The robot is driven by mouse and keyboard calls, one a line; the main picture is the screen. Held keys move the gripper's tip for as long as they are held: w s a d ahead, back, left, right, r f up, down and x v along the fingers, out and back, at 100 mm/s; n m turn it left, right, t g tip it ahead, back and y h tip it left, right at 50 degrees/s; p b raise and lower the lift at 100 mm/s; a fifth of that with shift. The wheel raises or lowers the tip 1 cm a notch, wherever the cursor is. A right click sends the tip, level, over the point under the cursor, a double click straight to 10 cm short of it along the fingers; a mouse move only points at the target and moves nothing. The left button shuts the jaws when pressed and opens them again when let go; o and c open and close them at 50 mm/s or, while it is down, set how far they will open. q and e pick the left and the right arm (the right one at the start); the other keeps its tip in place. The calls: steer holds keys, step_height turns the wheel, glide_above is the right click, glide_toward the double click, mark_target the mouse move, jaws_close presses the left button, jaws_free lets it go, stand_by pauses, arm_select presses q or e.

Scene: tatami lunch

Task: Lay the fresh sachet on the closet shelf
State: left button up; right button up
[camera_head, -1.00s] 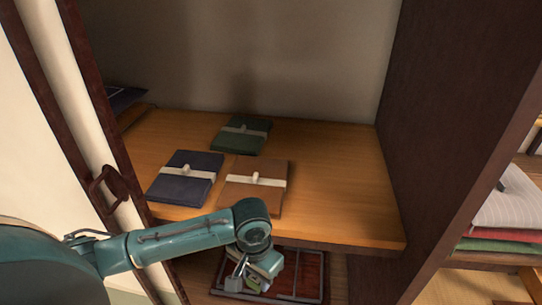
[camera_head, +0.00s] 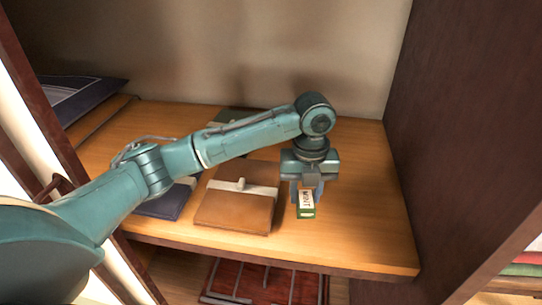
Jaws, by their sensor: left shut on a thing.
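My left gripper (camera_head: 306,190) points down over the right half of the wooden closet shelf (camera_head: 365,210). It is shut on a small green and white box-shaped sachet (camera_head: 306,212) with a printed label that seems to read "MINT". The sachet is at or just above the shelf board, right of the brown folded bundle; I cannot tell whether it touches the board. My right gripper is not in view.
A brown bundle (camera_head: 235,208) with a pale band lies just left of the gripper. A navy bundle (camera_head: 163,204) and a green one (camera_head: 235,116) are partly behind my arm. A red-brown tray (camera_head: 265,284) sits below. The shelf's right side is clear, up to the dark side wall (camera_head: 455,130).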

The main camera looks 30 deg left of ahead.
mark_target(308, 190)
arm_select(q)
steer(key=shift+w+d+r+m, duration=0.1)
steer(key=shift+w+r+m, duration=0.2)
steer(key=shift+w+m, duration=0.5)
step_height(308, 190, down, 9)
steer(key=shift+s+f, duration=0.1)
steer(key=shift+s, duration=0.05)
steer(key=shift+f, duration=0.2)
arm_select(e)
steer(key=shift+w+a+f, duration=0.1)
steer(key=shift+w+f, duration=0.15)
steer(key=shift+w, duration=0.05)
arm_select(q)
steer(key=shift+f, duration=0.1)
steer(key=o, duration=1)
steer(key=shift+c, duration=0.2)
step_height(308, 190, up, 12)
steer(key=shift+r, duration=0.15)
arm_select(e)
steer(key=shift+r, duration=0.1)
